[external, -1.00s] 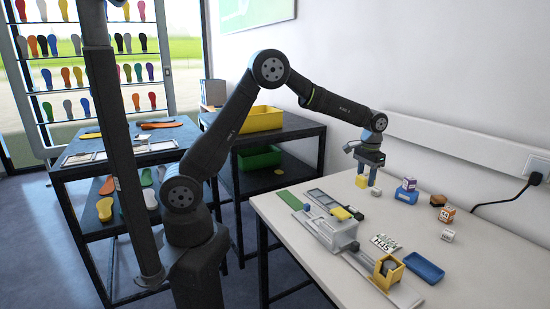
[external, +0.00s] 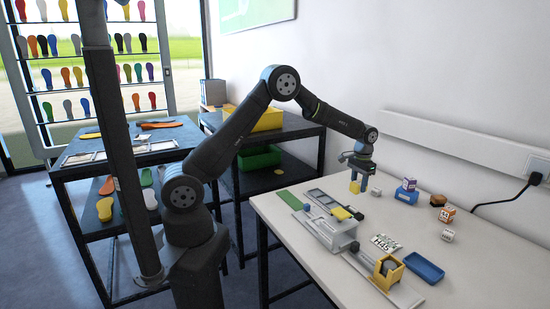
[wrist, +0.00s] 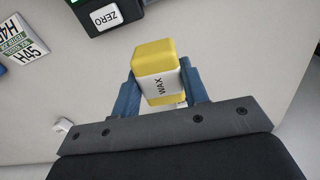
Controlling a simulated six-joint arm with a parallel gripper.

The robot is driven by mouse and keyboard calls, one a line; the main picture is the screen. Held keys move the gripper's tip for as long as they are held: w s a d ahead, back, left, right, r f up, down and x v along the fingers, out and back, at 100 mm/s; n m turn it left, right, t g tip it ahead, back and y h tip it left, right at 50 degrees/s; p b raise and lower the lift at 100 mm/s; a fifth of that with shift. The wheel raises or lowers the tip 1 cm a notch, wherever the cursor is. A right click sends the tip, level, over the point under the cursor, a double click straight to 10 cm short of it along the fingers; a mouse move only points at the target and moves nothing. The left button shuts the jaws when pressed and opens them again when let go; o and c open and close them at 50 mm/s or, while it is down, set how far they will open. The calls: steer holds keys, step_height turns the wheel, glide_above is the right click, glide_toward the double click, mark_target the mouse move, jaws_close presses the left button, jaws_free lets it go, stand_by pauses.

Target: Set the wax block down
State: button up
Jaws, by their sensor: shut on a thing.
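The wax block (wrist: 156,72) is yellow with a white label reading WAX. In the wrist view it sits between the two blue fingers of my gripper (wrist: 160,94), which is shut on it. In the external view my gripper (external: 362,178) points down over the white table's back part, with the yellow wax block (external: 355,187) at its fingertips. I cannot tell whether the block touches the table.
The white table (external: 480,270) carries a grey fixture (external: 338,232), printed cards (external: 385,243), a blue tray (external: 424,267) and several small blocks at the right. A black box labelled ZERO (wrist: 107,17) shows in the wrist view. Table around the gripper looks mostly clear.

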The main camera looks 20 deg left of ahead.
mark_target(354, 200)
steer(key=w, duration=0.1)
steer(key=w+f, duration=0.2)
steer(key=w, duration=0.1)
steer(key=shift+a+f, duration=0.2)
steer(key=shift+a, duration=0.15)
step_height(354, 200, down, 2)
steer(key=shift+f, duration=0.8)
steer(key=shift+f, duration=0.15)
steer(key=o, duration=1)
